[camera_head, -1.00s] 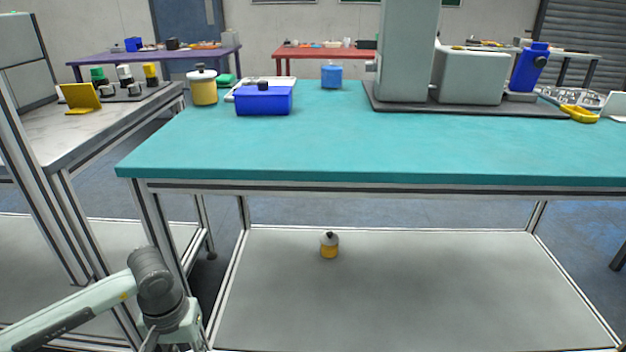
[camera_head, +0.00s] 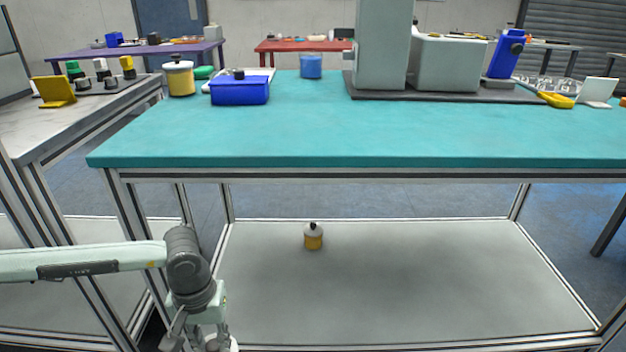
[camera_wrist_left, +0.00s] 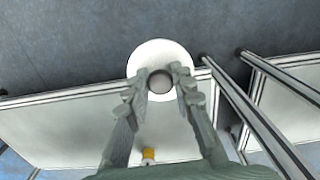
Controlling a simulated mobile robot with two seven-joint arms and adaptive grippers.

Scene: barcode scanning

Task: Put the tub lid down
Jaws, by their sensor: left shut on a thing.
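The tub lid (camera_wrist_left: 158,55) is a round white disc with a dark grey knob (camera_wrist_left: 160,83), seen in the left wrist view. My left gripper (camera_wrist_left: 160,80) has its fingers closed on both sides of the knob and holds the lid over the edge of the lower shelf (camera_wrist_left: 60,125). In the head view my left gripper (camera_head: 202,340) is at the bottom edge, in front of the bench, and the lid is mostly out of the picture.
The teal bench top (camera_head: 350,135) has a wide clear front area. A yellow tub (camera_head: 180,78), blue box (camera_head: 239,90) and blue tub (camera_head: 311,66) stand at its back left. A grey machine (camera_head: 383,45) stands behind. The lower shelf (camera_head: 400,280) is mostly bare.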

